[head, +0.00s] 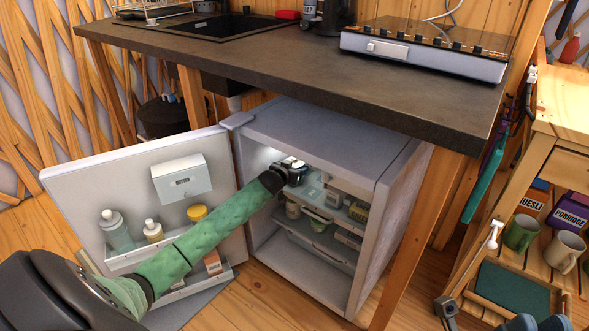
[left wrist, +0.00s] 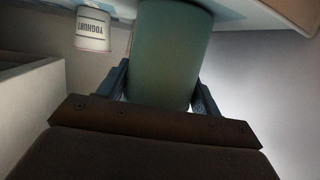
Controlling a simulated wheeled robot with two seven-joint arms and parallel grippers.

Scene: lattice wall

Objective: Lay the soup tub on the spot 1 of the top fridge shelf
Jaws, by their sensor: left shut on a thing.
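My left gripper (head: 292,168) reaches into the open fridge (head: 300,128), at the height of the top shelf (head: 318,190). In the left wrist view my left gripper (left wrist: 165,90) is shut on a green cylindrical tub (left wrist: 172,50), likely the soup tub, with one finger on each side. No label shows on it, and I cannot tell whether it touches the shelf. In the head view the gripper and fridge roof hide it. Spot 1 cannot be made out. My right gripper (head: 537,323) shows only partly at the bottom right edge.
A white yoghurt tub (left wrist: 93,30) stands near the held tub. Cartons (head: 358,211) sit at the right inside the fridge. The dark worktop (head: 300,70) overhangs the fridge.

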